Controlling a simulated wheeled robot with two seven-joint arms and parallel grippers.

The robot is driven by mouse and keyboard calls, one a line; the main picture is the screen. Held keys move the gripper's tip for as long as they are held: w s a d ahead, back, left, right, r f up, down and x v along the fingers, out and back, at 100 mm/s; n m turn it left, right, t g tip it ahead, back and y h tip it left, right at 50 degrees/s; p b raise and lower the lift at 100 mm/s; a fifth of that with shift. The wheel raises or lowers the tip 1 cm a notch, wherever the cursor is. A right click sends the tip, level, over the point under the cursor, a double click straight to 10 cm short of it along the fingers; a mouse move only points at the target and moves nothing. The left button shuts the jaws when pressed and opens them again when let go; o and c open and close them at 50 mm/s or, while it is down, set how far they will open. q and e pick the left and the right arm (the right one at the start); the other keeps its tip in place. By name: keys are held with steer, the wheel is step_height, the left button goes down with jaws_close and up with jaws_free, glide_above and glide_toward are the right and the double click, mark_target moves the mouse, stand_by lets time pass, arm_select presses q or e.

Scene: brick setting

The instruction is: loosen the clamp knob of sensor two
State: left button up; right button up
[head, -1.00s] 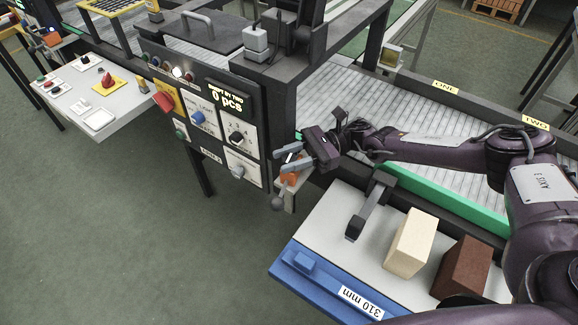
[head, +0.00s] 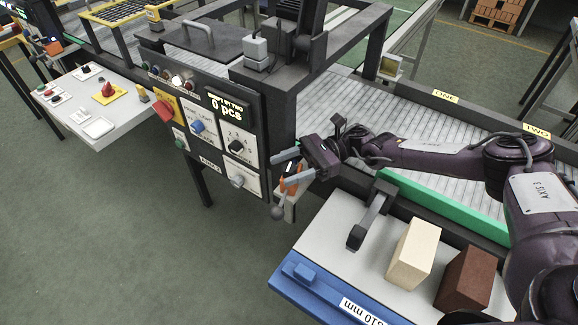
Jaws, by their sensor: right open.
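My right gripper (head: 284,171) is open beside the right edge of the control panel, its two grey fingers pointing left. A small orange part (head: 291,188) shows at the lower finger, partly covered by it; I cannot tell whether they touch. A grey ball-ended lever (head: 277,212) hangs just below, on a pale bracket. I cannot tell whether the orange part is the clamp knob of sensor two. A yellow label TWO (head: 537,130) is on the far rail, behind my right arm, and a label ONE (head: 446,96) is further left. My left gripper is out of view.
The control panel (head: 252,140) with knobs and a display stands just left of the gripper. A tray with a blue edge (head: 325,300) holds a cream brick (head: 413,252) and a brown brick (head: 467,280). A dark clamp (head: 368,220) stands beside them. The floor at lower left is clear.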

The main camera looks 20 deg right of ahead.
steer(key=shift+d+f, duration=0.1)
steer(key=shift+d, duration=0.2)
steer(key=w+d+b, duration=0.1)
steer(key=d+b, duration=0.2)
steer(key=d, duration=0.4)
steer(key=shift+w, duration=0.15)
